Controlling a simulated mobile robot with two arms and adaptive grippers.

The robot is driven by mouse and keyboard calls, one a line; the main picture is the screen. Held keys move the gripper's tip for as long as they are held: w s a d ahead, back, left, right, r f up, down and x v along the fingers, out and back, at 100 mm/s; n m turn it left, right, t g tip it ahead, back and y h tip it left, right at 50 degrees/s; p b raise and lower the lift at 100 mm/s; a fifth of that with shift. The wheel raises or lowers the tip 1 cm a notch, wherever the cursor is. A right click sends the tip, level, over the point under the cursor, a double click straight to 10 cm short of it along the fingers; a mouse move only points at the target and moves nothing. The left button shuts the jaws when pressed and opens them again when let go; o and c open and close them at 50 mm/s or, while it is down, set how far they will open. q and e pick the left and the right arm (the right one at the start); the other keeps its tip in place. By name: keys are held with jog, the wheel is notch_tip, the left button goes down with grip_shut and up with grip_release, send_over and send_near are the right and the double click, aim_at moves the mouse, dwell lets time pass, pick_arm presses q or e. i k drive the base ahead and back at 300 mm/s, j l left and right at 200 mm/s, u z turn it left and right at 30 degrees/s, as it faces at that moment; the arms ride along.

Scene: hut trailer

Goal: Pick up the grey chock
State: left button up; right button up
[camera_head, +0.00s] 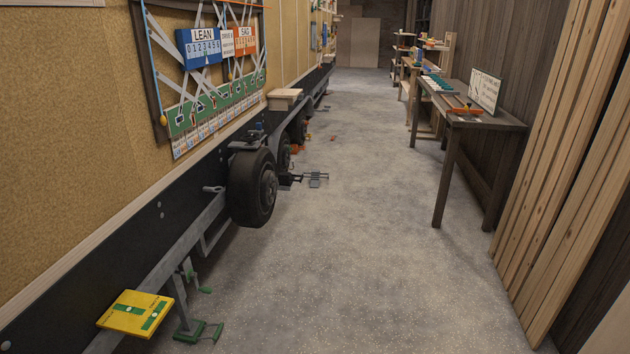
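I cannot make out a grey chock for certain. A small dark grey object (318,179) lies low on the floor to the right of the near trailer wheel (254,187); it is too small to tell what it is. Small orange pieces (296,149) sit by the wheels farther back. The near wheel hides part of the floor behind it. Neither of my grippers is in view.
The trailer's dark lower side (160,215) runs along the left, with a yellow panel (135,313) and a green-footed stand (198,331) in front. A dark table (508,123) and leaning planks (560,150) line the right. The floor (365,240) between is clear.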

aim_at(316, 175)
jog(key=i+z, duration=0.2)
jog(key=i, duration=6.1)
